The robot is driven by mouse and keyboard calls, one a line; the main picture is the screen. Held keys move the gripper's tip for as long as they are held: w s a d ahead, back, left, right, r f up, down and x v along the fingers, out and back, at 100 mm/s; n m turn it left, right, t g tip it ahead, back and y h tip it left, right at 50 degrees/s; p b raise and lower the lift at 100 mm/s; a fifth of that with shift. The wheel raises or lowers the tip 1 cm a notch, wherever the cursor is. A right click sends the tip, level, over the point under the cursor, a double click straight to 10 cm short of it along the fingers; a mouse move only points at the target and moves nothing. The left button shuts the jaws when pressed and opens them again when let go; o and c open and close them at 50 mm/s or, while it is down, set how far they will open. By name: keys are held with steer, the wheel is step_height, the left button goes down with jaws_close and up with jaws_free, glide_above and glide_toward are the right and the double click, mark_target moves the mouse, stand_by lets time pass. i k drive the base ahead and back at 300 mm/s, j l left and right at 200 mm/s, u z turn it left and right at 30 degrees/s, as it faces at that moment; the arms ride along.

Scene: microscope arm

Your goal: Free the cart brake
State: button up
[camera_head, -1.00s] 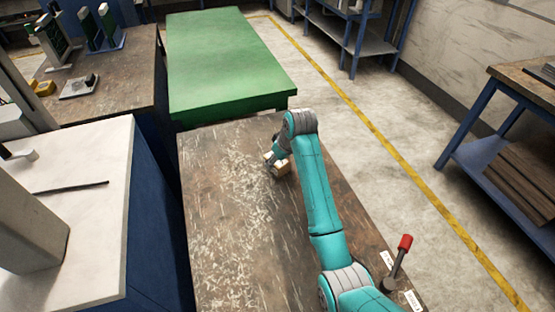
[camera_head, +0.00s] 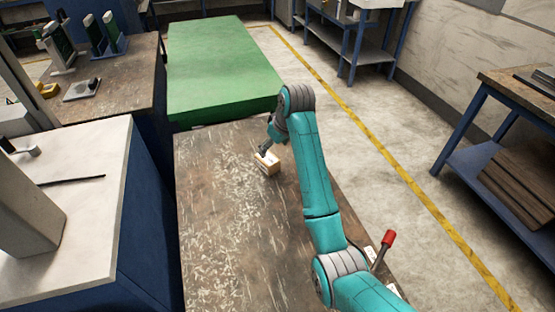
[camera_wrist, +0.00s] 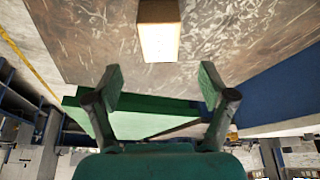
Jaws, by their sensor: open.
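The brake lever (camera_head: 388,238) has a red grip on a dark stem. It stands at the right edge of the worn brown top (camera_head: 215,220), partly behind my arm, with its base hidden. Small white labels (camera_head: 370,254) lie beside it; their text is too small to read. My gripper (camera_head: 265,150) is open and empty at the far end of the top, well away from the lever. A small pale wooden block (camera_head: 267,163) lies just by the fingertips. In the wrist view the block (camera_wrist: 159,38) sits beyond the open fingers (camera_wrist: 155,88), apart from them.
A green table (camera_head: 220,70) stands beyond the far end. A white-topped blue cabinet (camera_head: 85,240) with a grey device is on the left. A blue-framed bench (camera_head: 500,110) is at the right, across clear floor with a yellow line.

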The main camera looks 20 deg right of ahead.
mark_target(387, 243)
steer(key=k+l, duration=0.55)
steer(key=l, duration=0.3)
steer(key=k+l, duration=0.55)
steer(key=l, duration=0.25)
